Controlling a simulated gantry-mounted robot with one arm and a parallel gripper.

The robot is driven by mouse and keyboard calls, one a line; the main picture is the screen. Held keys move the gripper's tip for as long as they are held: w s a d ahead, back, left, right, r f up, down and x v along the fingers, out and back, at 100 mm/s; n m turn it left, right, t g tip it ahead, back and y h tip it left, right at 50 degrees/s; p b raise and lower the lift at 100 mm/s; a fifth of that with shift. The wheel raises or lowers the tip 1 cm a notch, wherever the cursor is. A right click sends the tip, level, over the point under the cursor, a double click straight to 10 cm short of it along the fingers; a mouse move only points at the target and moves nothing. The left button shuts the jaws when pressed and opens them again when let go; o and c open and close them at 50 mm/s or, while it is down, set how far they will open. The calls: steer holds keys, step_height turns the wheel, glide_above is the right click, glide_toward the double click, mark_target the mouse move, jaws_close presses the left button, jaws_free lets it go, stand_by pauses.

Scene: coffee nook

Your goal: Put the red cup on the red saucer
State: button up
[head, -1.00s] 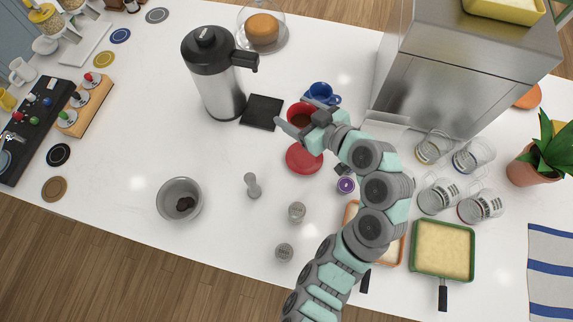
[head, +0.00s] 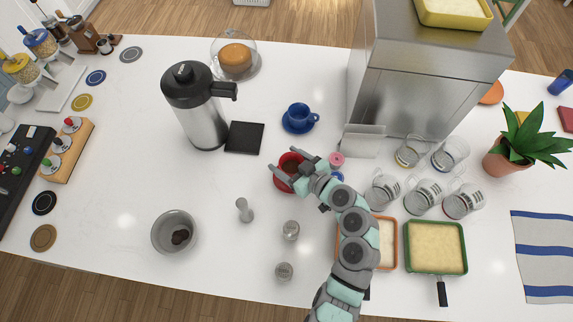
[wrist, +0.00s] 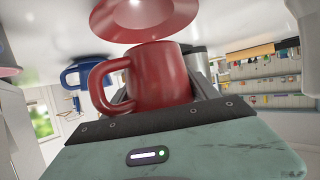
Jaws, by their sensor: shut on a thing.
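The red cup (head: 291,161), with dark contents, is between the fingers of my gripper (head: 281,177) in the head view. My gripper is shut on it and holds it upright. In the wrist view the red cup (wrist: 160,75) fills the middle, its handle to the left. The red saucer (wrist: 150,14) shows at the top of the wrist view, right by the cup's end. In the head view the saucer is mostly or wholly hidden by the cup and gripper. I cannot tell whether cup and saucer touch.
A blue cup on a blue saucer (head: 299,118) stands behind the gripper. A black square mat (head: 244,138) and a steel pump flask (head: 196,108) are to the left. A pink-topped item (head: 337,160) and glass mugs (head: 384,190) are to the right.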

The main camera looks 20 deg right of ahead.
mark_target(285, 166)
steer(key=shift+f, duration=1.75)
steer(key=shift+f, duration=0.15)
steer(key=o, duration=1.7)
steer(key=b+v, duration=0.2)
steer(key=v, duration=0.9)
steer(key=shift+d, duration=0.1)
steer(key=shift+s+r, duration=0.4)
steer(key=shift+s, duration=0.05)
